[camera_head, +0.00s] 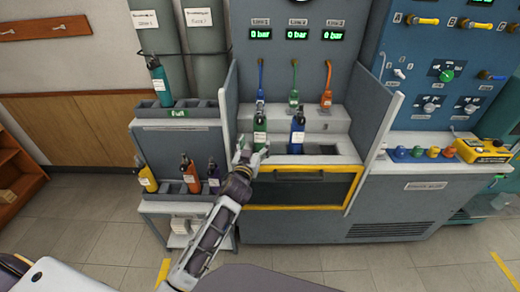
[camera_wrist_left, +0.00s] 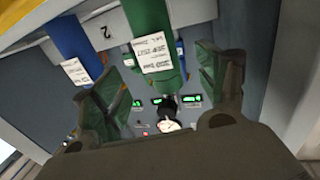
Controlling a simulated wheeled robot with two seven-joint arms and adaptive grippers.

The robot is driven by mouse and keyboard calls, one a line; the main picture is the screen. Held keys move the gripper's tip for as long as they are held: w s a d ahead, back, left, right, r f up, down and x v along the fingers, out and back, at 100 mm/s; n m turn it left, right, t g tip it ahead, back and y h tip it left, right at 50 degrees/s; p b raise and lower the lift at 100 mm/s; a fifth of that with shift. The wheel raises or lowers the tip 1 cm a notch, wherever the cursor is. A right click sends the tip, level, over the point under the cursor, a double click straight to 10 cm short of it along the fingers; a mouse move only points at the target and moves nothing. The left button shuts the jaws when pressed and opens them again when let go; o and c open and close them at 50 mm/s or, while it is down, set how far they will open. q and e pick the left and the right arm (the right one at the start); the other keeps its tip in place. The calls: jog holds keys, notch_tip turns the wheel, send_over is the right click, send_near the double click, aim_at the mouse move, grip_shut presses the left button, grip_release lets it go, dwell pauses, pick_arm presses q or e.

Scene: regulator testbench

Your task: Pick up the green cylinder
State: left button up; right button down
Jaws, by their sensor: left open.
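The green cylinder (camera_head: 260,131) stands upright in the testbench bay, on the left, with a white label on its front. My left gripper (camera_head: 250,156) is just in front of its lower part. In the left wrist view, the green cylinder (camera_wrist_left: 150,42) lies between the two spread fingers of the left gripper (camera_wrist_left: 160,100), with visible gaps at both sides. The gripper is open and holds nothing. My right gripper is not in view.
A blue cylinder (camera_head: 297,132) stands close to the right of the green one. Grey side panels (camera_head: 373,115) flank the bay. A yellow-framed drawer (camera_head: 300,187) is below. A lower rack at left holds yellow (camera_head: 147,177), orange (camera_head: 191,177) and purple cylinders (camera_head: 213,177).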

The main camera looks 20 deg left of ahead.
aim_at(258, 135)
pick_arm(q)
jog(key=shift+w+a, duration=0.1)
jog(key=shift+w, duration=1.8)
jog(key=shift+w+a, duration=0.1)
jog(key=shift+w, duration=2.45)
jog(key=c, duration=1.2)
jog(key=shift+r, duration=0.2)
jog(key=shift+c, duration=0.7)
jog(key=shift+w, duration=0.1)
